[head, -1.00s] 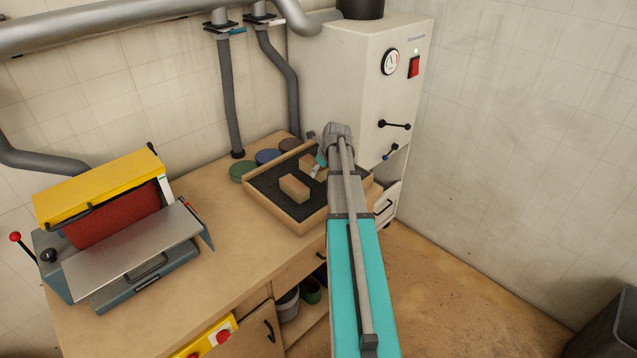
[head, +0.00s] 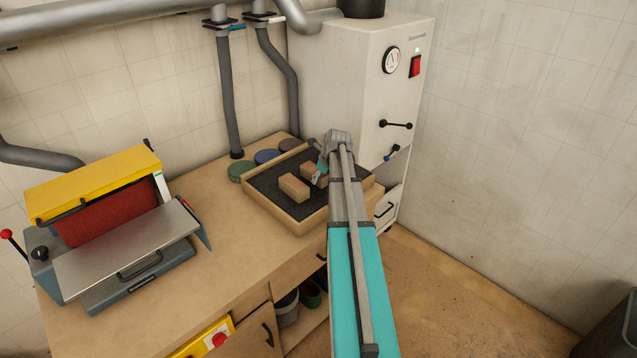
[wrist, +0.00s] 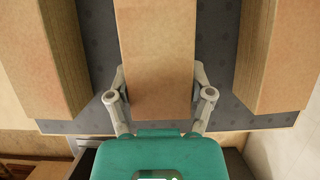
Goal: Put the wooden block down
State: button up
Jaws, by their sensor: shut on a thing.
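The wooden block (wrist: 156,55) is between the two fingers of my gripper (wrist: 160,97) in the wrist view, and the gripper is shut on it. In the head view the held block (head: 308,170) is partly hidden by my gripper (head: 321,173). It is over the dark mat of the shallow wooden tray (head: 297,226). I cannot tell whether its underside touches the mat. A second wooden block (head: 294,188) lies on the mat to the left of the held one, with a gap between them.
In the wrist view, wooden pieces stand left (wrist: 52,50) and right (wrist: 278,55) of the held block. Round discs (head: 267,156) lie behind the tray. A yellow and grey sanding machine (head: 95,185) stands left on the bench. A white cabinet (head: 345,80) stands behind.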

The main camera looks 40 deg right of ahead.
jog(key=shift+f, duration=0.1)
dwell(0.3)
jog(key=o, duration=1.2)
jog(key=p+v, duration=1.1)
jog(key=v, duration=0.1)
